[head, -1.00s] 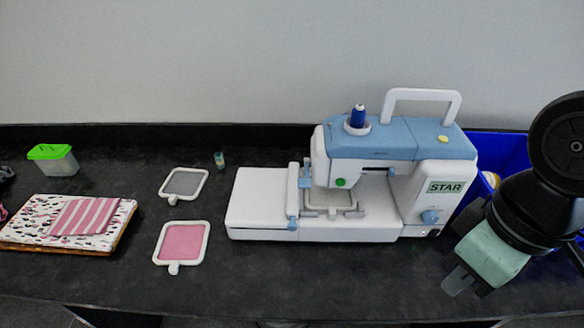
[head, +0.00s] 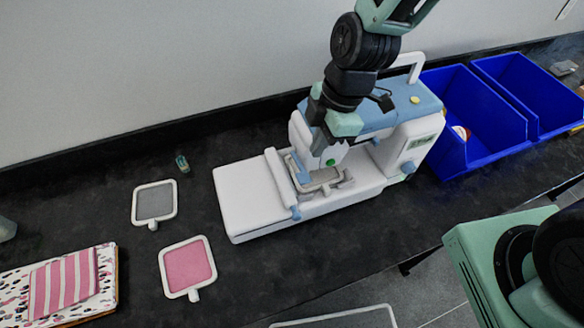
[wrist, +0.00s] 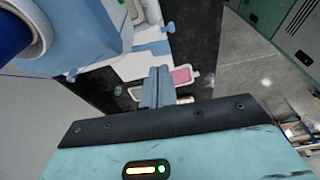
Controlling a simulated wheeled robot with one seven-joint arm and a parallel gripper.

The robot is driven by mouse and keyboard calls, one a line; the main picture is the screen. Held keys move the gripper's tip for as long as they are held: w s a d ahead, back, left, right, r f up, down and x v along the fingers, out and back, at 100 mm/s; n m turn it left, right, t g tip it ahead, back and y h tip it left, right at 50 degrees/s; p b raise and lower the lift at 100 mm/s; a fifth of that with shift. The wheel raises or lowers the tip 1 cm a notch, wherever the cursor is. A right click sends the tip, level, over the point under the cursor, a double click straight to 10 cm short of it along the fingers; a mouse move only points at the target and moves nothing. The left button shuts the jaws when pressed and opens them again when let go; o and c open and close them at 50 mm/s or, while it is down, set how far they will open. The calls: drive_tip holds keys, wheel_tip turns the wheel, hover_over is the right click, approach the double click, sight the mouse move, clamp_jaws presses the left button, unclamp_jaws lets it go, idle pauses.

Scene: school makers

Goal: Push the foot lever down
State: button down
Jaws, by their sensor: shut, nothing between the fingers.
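The white and light-blue sewing machine (head: 245,200) stands on the dark counter, with a green button (head: 330,162) low on its head. I cannot pick out the foot lever for certain; my gripper covers part of the head. My gripper (head: 320,146) points down at the left side of the machine's head, its fingers together and empty; I cannot tell whether they touch it. In the wrist view its closed fingers (wrist: 157,84) are in front of the machine's white bed (wrist: 145,66). A hoop (head: 320,182) sits under the head.
A grey hoop (head: 154,203) and a pink hoop (head: 187,267) lie left of the machine. Folded fabrics (head: 62,286) lie at the lower left. Blue bins (head: 480,112) stand to the right. A small thread spool (head: 183,163) stands behind the hoops.

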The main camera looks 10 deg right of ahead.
sight(304, 177)
drive_tip(key=shift+b+x, duration=2.4)
drive_tip(key=shift+x, duration=1.1)
drive_tip(key=shift+s, duration=0.1)
